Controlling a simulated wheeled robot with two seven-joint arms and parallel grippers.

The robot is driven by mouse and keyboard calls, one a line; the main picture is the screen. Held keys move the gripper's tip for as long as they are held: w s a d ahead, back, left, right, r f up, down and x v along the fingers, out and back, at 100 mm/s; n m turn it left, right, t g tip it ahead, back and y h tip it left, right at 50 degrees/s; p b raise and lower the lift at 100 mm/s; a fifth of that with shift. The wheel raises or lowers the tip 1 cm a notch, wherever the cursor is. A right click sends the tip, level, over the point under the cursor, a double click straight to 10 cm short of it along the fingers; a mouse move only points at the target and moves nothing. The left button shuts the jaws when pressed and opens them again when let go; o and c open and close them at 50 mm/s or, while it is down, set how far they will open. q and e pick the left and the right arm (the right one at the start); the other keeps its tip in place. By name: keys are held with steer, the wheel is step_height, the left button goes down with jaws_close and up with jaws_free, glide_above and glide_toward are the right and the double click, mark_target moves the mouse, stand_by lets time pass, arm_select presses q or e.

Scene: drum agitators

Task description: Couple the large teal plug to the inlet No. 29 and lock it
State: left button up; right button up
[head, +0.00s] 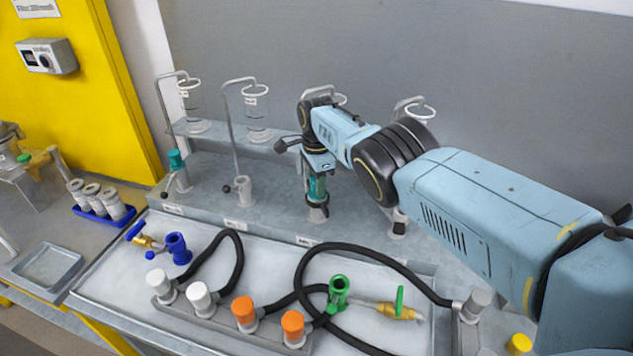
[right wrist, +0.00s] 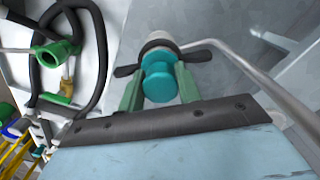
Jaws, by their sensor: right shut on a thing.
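A teal plug (head: 317,188) stands upright at the third inlet (head: 318,211) from the left on the grey bench. My right gripper (head: 318,175) comes down from above and is shut on this plug. In the right wrist view the round teal end of the plug (right wrist: 160,78) sits between the two green fingers, against the inlet's grey collar (right wrist: 158,42). Dark levers (right wrist: 126,70) stick out on both sides of the collar. A second teal plug (head: 177,161) is at the leftmost station. The inlet labels are too small to read. My left gripper is out of view.
Glass vessels (head: 257,120) on bent metal pipes stand behind the inlets. A white tray in front holds a blue fitting (head: 177,248), a green fitting (head: 339,291), black hoses (head: 300,262) and white and orange capped posts (head: 245,311). A blue rack with jars (head: 103,200) is at left.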

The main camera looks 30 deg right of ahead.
steer(key=o, duration=1.1)
steer(key=shift+r, duration=0.1)
step_height(320, 180, up, 8)
steer(key=p, duration=0.8)
steer(key=shift+f, duration=0.2)
